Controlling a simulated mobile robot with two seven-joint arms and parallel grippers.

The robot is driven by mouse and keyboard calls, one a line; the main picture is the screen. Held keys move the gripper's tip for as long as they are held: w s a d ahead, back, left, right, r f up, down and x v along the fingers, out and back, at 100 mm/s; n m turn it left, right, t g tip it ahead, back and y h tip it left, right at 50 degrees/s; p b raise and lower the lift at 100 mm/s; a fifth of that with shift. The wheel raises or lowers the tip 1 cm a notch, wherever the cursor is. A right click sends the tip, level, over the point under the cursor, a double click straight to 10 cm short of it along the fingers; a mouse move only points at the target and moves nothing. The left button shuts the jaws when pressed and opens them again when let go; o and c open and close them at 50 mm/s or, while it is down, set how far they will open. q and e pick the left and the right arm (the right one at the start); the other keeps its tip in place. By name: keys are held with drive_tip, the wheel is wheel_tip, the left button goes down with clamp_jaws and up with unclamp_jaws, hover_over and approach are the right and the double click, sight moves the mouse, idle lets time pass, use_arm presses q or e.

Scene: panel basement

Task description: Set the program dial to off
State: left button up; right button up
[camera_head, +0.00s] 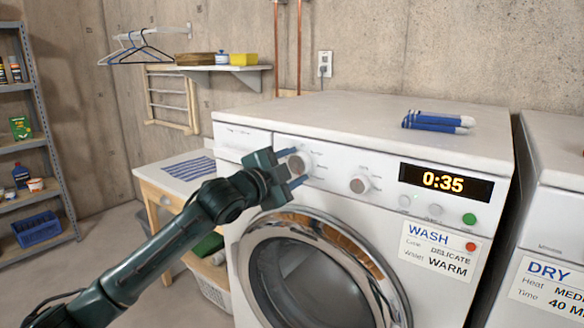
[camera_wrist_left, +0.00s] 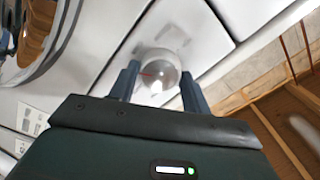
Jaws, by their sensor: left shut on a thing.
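The washing machine (camera_head: 330,180) stands in the middle of the head view, with a display that reads 0:35. The program dial (camera_head: 299,163) is the round knob at the left of its panel. My left gripper (camera_head: 292,166) is at this dial with its blue-grey fingers on either side. In the left wrist view the dial (camera_wrist_left: 157,72) sits between the fingertips, and the gripper is shut on it. A red mark shows on the dial's face there. The dial's printed labels are too small to read. My right gripper is not in view.
A second knob (camera_head: 360,184) sits right of the dial, with a green button (camera_head: 469,219) farther right. The round door (camera_head: 315,270) is below my gripper. Blue-and-white folded things (camera_head: 438,122) lie on top. A dryer (camera_head: 556,220) stands at the right.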

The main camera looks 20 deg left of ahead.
use_arm(q)
drive_tip(key=n, duration=0.4)
drive_tip(key=shift+n, duration=0.4)
drive_tip(key=n, duration=0.3)
drive_tip(key=shift+n, duration=0.3)
drive_tip(key=n, duration=1.8)
drive_tip(key=shift+n, duration=1.8)
